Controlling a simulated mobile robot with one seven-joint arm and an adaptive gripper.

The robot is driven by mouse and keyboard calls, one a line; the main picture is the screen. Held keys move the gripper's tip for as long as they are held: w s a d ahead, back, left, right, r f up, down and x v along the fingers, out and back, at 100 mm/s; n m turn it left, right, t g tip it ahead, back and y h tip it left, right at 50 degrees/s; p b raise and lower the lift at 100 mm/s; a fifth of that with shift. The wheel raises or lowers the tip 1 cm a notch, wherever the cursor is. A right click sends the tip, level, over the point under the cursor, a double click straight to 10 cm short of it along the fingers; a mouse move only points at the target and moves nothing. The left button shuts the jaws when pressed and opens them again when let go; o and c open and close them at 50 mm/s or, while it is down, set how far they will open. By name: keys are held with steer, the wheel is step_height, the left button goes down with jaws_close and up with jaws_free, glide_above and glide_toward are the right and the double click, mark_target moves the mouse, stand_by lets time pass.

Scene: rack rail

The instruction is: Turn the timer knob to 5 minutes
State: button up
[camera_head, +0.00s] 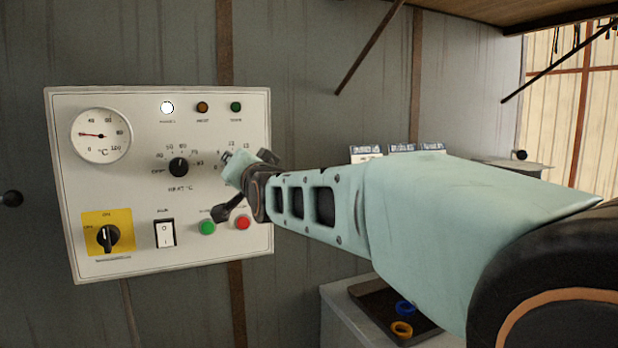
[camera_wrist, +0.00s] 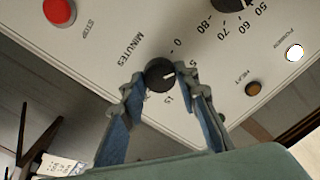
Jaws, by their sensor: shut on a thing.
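The timer knob (camera_wrist: 159,74) is a round dark knob with a white pointer line, on the white control panel (camera_head: 130,190). In the wrist view my gripper (camera_wrist: 158,82) is shut on it, one finger on each side. The pointer points to the right of that view, roughly toward the 5 mark (camera_wrist: 193,63); the right finger covers part of the scale beyond it. The 0 and 15 marks and the word MINUTES also show. In the head view my gripper (camera_head: 247,172) is at the panel's right side and hides the knob.
The heat knob (camera_head: 179,167) is left of my gripper. A green button (camera_head: 207,227) and a red stop button (camera_head: 243,222) are close below it. A white rocker switch (camera_head: 165,233) and a black rotary switch on yellow (camera_head: 108,237) are lower left. A dark tray (camera_head: 370,300) with rings is lower right.

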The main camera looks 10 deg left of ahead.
mark_target(234, 116)
steer(key=shift+m+b, duration=0.55)
steer(key=shift+m, duration=0.25)
steer(key=shift+r, duration=0.1)
steer(key=o, duration=1.1)
steer(key=shift+o, duration=0.2)
step_height(234, 116, up, 5)
steer(key=shift+a+r, duration=0.15)
steer(key=shift+r, duration=2.3)
